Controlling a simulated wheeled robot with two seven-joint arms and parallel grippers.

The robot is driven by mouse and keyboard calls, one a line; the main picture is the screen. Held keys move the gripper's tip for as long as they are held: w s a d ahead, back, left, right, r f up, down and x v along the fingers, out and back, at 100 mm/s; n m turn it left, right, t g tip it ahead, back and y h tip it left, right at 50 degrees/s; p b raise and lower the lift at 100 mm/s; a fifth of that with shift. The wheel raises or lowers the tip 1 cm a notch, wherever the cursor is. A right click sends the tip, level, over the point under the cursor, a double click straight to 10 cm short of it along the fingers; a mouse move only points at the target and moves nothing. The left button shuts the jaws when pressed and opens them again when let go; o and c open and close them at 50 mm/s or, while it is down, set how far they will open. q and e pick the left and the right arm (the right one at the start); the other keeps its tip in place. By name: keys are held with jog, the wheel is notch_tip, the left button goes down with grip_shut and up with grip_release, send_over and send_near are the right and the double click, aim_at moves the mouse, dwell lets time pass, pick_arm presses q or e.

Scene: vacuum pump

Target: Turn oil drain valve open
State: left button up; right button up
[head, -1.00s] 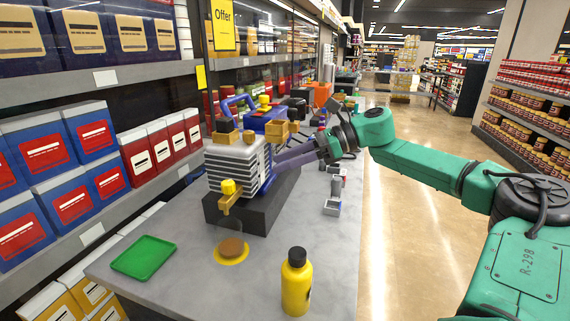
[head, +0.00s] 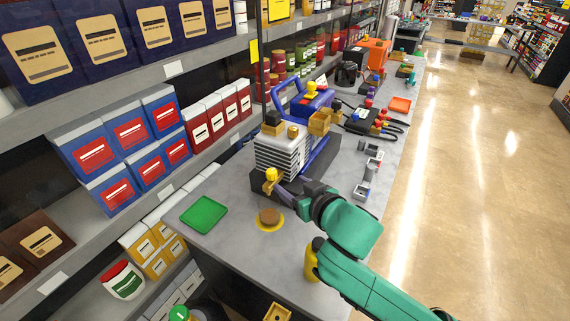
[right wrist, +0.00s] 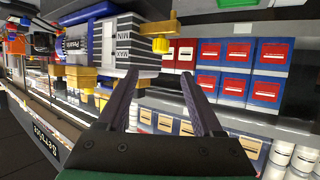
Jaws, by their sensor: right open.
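The vacuum pump (head: 284,155) stands on a dark block on the grey counter. Its oil drain valve is a brass spout with a yellow knob (head: 272,174) at the pump's near end. My right gripper (head: 281,189) is at that end, its fingers close to the valve. In the right wrist view, which looks upside down, the open fingers (right wrist: 160,77) have nothing between them. The yellow knob (right wrist: 160,45) lies beyond the tips, roughly in line with the gap. I cannot tell the exact distance. My left gripper is not in view.
A brown round piece on a yellow disc (head: 269,217) lies below the valve. A green tray (head: 204,215) is at left. A yellow bottle (head: 311,262) is partly hidden by my right arm. Stocked shelves (head: 150,80) run along the left; the aisle at right is clear.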

aim_at(273, 172)
jog(key=p+x, duration=0.1)
jog(key=x, duration=1)
jog(key=shift+w+a+p, duration=0.3)
jog(key=shift+w, duration=0.1)
jog(key=shift+w+a+f, duration=0.2)
jog(key=shift+w+f, duration=0.1)
jog(key=shift+w, duration=0.15)
grip_shut()
jog(key=shift+d+r+n+y+p, duration=0.1)
jog(key=shift+r+n+y+p, duration=0.3)
jog(key=shift+p, duration=0.7)
jog(key=shift+f+n+g+y, duration=0.25)
jog(key=shift+n+g+y, duration=0.05)
jog(key=shift+g+y, duration=0.1)
jog(key=shift+f, duration=0.2)
